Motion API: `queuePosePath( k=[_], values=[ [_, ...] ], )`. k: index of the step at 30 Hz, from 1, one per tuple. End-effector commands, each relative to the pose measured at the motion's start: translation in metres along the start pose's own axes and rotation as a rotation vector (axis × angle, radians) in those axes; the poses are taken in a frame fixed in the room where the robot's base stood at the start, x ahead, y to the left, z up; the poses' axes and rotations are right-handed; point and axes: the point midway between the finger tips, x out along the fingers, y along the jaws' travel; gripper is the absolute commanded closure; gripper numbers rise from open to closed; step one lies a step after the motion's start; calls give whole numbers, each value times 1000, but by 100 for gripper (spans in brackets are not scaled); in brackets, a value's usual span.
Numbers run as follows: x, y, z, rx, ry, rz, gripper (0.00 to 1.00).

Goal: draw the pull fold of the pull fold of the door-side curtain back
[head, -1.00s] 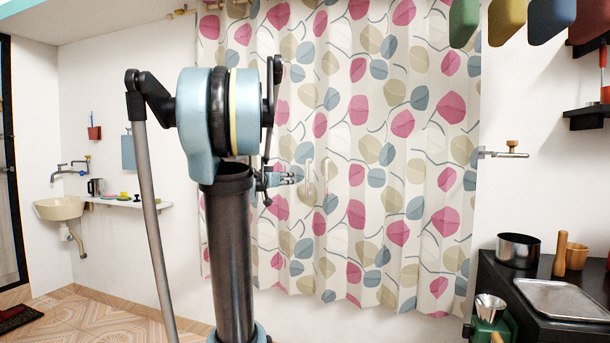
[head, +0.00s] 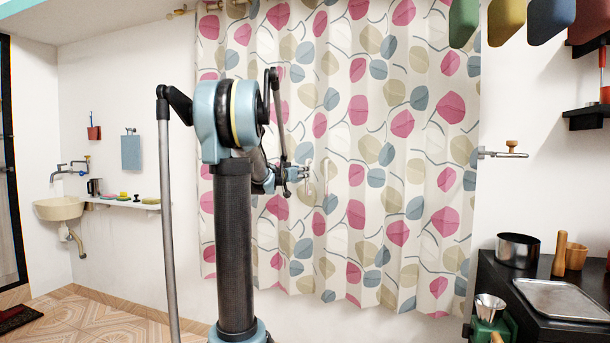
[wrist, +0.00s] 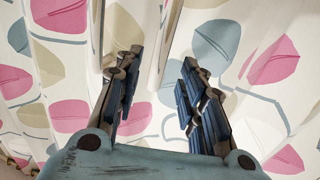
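The patterned curtain (head: 400,150), cream with pink, beige and blue leaves, hangs across the back wall. Two pale narrow pull folds show near its middle; the left, door-side one (head: 310,188) is just beside my gripper (head: 304,174). In the wrist view my gripper (wrist: 160,62) is open, its two blue-padded fingers wide apart, with curtain cloth behind them. One pale strip (wrist: 97,35) hangs left of the left finger. Another pale strip (wrist: 168,35) shows between the fingers. I cannot tell whether either finger touches the cloth.
A black counter with a metal tray (head: 565,299) and a pot (head: 518,250) stands at the right. A wall bracket (head: 505,154) sticks out beside the curtain's right edge. A basin (head: 58,208) and small shelf (head: 125,203) are on the left wall. Tiled floor lies open at the lower left.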

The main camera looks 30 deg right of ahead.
Motion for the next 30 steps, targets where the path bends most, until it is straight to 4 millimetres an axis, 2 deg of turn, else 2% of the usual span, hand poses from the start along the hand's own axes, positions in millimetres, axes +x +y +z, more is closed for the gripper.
queuePosePath(
  k=[6, 12, 24, 26, 29, 30],
  values=[
    [34, 0, 0, 0, 0, 1, 63],
    [52, 1, 0, 0, 0, 2, 63],
    [58, 0, 0, 0, 0, 1, 63],
    [58, 0, 0, 0, 0, 1, 74],
    [58, 0, 0, 0, 0, 1, 97],
    [58, 0, 0, 0, 0, 1, 100]
  ],
)
